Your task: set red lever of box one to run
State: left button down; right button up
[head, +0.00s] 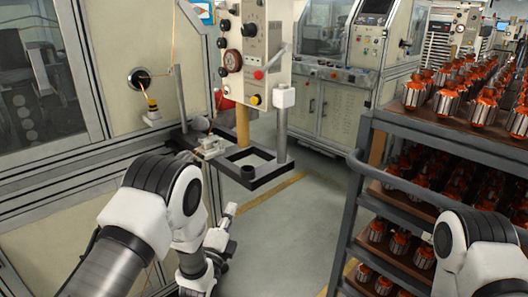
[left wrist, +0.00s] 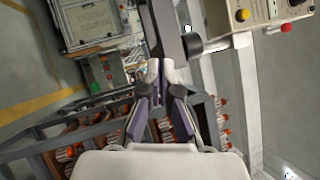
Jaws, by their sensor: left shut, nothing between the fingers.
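The control box (head: 250,45) is a cream panel with dials and knobs, upright at the upper middle of the head view. A red-tipped lever (head: 259,74) sticks out near its lower right. In the left wrist view the box (left wrist: 275,9) is at the top right, with a red knob (left wrist: 286,28) on its edge. The lever's setting and any label are too small to read. My left gripper (head: 228,213) is below the box and apart from it. Its fingers (left wrist: 157,68) are shut and empty. My right gripper is not in view.
A dark bracket (head: 258,172) with posts juts out below the box. A machine cabinet (head: 130,60) stands at left. A rack (head: 365,165) of orange-topped armatures fills the right. Open grey floor (head: 290,225) lies between them.

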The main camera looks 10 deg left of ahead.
pick_arm(q)
jog(key=d+r+m+t+h, duration=0.2)
jog(key=d+r+h, duration=0.1)
jog(key=r, duration=0.8)
jog(key=w+d+r+m+t+h+p, duration=0.1)
jog(key=d+r+m+t+h, duration=0.1)
jog(key=r, duration=0.9)
jog(key=d+m+h, duration=0.1)
jog(key=d+h, duration=0.1)
jog(key=d, duration=0.1)
jog(key=shift+w+d+m, duration=0.3)
jog(key=shift+f, duration=0.1)
jog(key=shift+w, duration=0.15)
jog(key=p, duration=0.6)
send_near(273, 61)
jog(key=w+r, duration=0.1)
jog(key=shift+w+d, duration=0.2)
jog(key=shift+d, duration=0.4)
